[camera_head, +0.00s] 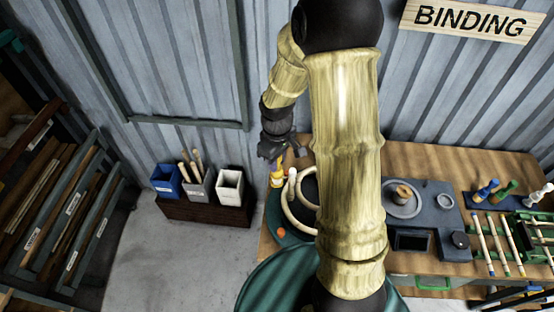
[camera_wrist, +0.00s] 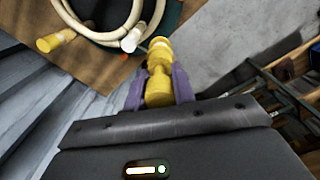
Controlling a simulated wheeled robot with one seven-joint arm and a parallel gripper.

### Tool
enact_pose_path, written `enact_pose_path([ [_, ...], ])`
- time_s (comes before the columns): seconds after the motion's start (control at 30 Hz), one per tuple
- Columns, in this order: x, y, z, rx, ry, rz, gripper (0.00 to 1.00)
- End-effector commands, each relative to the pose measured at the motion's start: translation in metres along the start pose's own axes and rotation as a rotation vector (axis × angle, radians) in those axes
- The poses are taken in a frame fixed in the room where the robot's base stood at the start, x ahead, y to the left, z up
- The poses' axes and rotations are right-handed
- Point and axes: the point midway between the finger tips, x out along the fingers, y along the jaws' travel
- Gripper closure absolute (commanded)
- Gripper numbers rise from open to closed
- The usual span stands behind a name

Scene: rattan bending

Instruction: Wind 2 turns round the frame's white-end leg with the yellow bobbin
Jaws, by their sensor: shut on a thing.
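My gripper (camera_head: 277,160) hangs over the left end of the bench. In the wrist view its purple fingers (camera_wrist: 160,86) are shut on the yellow bobbin (camera_wrist: 159,55). In the head view the bobbin (camera_head: 276,180) points down below the fingers, just left of the white end. The frame is a pale bent rattan loop (camera_head: 303,220). Its white-end leg (camera_wrist: 131,40) is close beside the bobbin's far end in the wrist view, seemingly with a small gap. Another leg has a yellowish end (camera_wrist: 55,41). I cannot make out any wound strand. My arm hides part of the frame.
The frame sits on a dark green round base (camera_head: 274,215) on the wooden bench (camera_head: 420,160). A grey unit with a spool (camera_head: 402,194) and coloured bobbins (camera_head: 487,190) stand to the right. Bins (camera_head: 229,186) stand on the left. An orange ball (camera_head: 281,233) lies near the base's front.

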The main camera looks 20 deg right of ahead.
Motion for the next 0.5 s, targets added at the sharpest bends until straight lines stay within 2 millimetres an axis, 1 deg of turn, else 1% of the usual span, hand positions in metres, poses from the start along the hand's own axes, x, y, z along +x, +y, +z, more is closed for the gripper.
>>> enact_pose_path([
  [0.03,-0.008,0.0,0.0,0.0,0.001,0.0,1.0],
  [0.5,-0.046,0.0,0.0,0.0,0.001,0.001,1.0],
])
